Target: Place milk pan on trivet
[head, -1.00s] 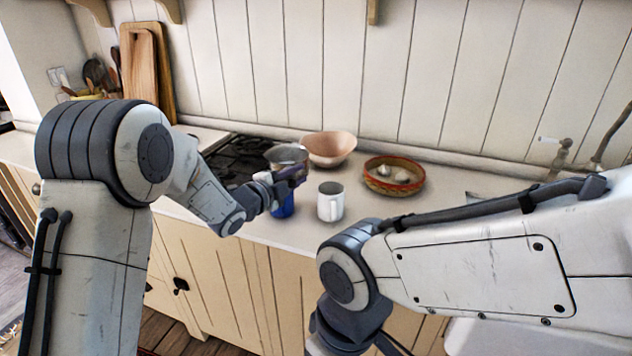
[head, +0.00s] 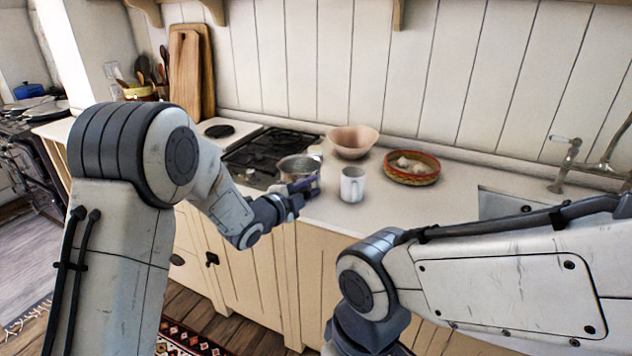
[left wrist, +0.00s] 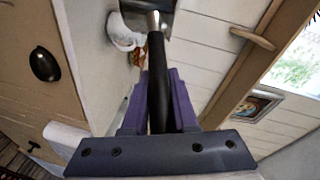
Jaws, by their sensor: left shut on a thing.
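The milk pan (head: 299,163) is a small steel pan with a dark handle, at the front right corner of the hob in the head view. My left gripper (head: 304,189) is shut on its handle. In the left wrist view the black handle (left wrist: 158,85) lies between the purple fingers (left wrist: 159,112), with a bit of steel pan at the top. The pan looks level; I cannot tell whether its base touches anything. I cannot make out a trivet for certain. My right arm crosses the lower right; its gripper is not in view.
A white mug (head: 352,185) stands just right of the left gripper. A pinkish bowl (head: 353,141) and a red-rimmed basket (head: 411,176) are behind. Bare counter (head: 415,208) is right of the mug.

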